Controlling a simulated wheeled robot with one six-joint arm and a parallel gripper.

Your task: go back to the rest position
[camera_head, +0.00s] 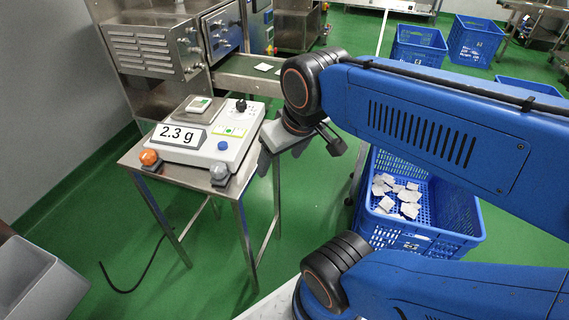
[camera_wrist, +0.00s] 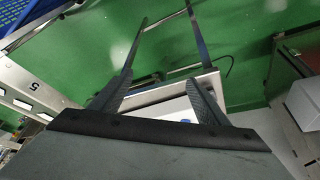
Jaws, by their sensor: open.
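My gripper (camera_head: 269,158) hangs just right of the weighing scale (camera_head: 182,148), at the right edge of its steel table. In the wrist view its two dark fingers (camera_wrist: 158,80) stand apart with nothing held between them. Part of the scale's white body and a blue spot show behind them. A teabag (camera_head: 199,104) lies on the scale's pan, and the display (camera_head: 177,135) reads 2.3 g. My arm is bent, reaching in from the right.
A blue crate (camera_head: 461,240) with several white teabags stands on the floor at right, partly behind my arm. A grey bin (camera_head: 28,283) is at lower left. Green floor is open left of the table.

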